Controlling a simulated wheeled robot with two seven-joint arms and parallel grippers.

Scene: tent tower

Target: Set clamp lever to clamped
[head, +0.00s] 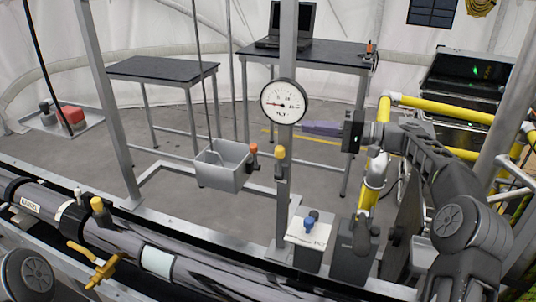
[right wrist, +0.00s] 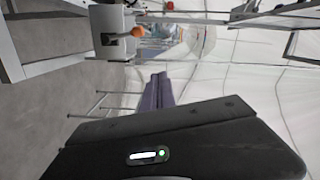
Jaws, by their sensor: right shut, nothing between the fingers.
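My right gripper (head: 353,131) is raised to the right of the round gauge, shut and empty, apart from any lever. Its dark body (right wrist: 175,145) fills the bottom of the right wrist view. A lever with an orange knob (head: 253,149) stands by the grey bin; an orange knob (right wrist: 138,31) also shows in the right wrist view. A yellow-knobbed lever (head: 279,153) is on the upright post. Another yellow knob (head: 97,204) stands on the dark pipe at the left. No label shows which is the clamp lever. My left gripper is out of view.
The round gauge (head: 284,102) is on the post. A grey bin (head: 222,168) hangs left of it. A box with a blue knob (head: 309,222) stands below. Yellow pipes (head: 440,109) are behind my right arm. A brass valve (head: 95,266) is on the pipe (head: 200,267).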

